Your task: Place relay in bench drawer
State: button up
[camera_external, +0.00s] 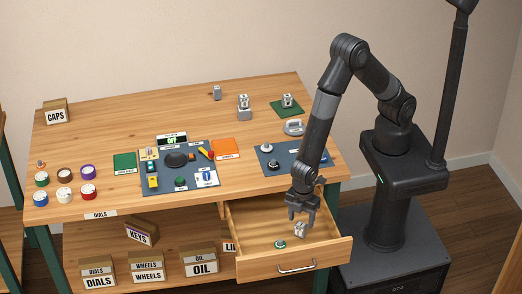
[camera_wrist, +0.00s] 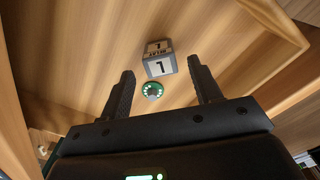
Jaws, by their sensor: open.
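The relay (camera_external: 300,229), a small grey block, is over the floor of the open bench drawer (camera_external: 252,226), right of its middle. In the wrist view the relay (camera_wrist: 160,66) shows a label with a "1" and appears tilted. My gripper (camera_external: 302,213) points down into the drawer just above the relay. Its two fingers (camera_wrist: 161,74) are open and spread to either side of the relay in the wrist view, with gaps visible. I cannot tell whether the relay rests fully on the drawer floor.
A small green round part (camera_external: 280,244) lies in the drawer, left of the relay. The drawer front with its handle (camera_external: 297,266) stands out from the bench (camera_external: 130,117). A blue mat (camera_external: 285,168) with parts lies above the drawer. Boxes (camera_external: 199,262) fill the shelf to the left.

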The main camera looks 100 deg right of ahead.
notch_tip(320, 180, up, 7)
notch_tip(320, 180, up, 11)
jog(key=m+t, duration=0.1)
jog(key=m, duration=0.1)
send_over(301, 224)
jog(key=d, duration=0.6)
jog(key=s+d+r+m+t, duration=0.2)
jog(key=s+d+r, duration=0.1)
jog(key=d+r, duration=0.4)
jog(key=s+d+r+m+t, duration=0.1)
jog(key=s+d+r+m, duration=0.1)
jog(key=s+d+r, duration=0.3)
jog(key=s+d+r+m+t, duration=0.1)
jog(key=s+d+r+m, duration=0.2)
jog(key=s+r, duration=0.3)
jog(key=s+d, duration=0.1)
jog(key=s, duration=0.3)
jog(key=shift+d+r+t, duration=0.3)
jog(key=shift+d+r, duration=0.05)
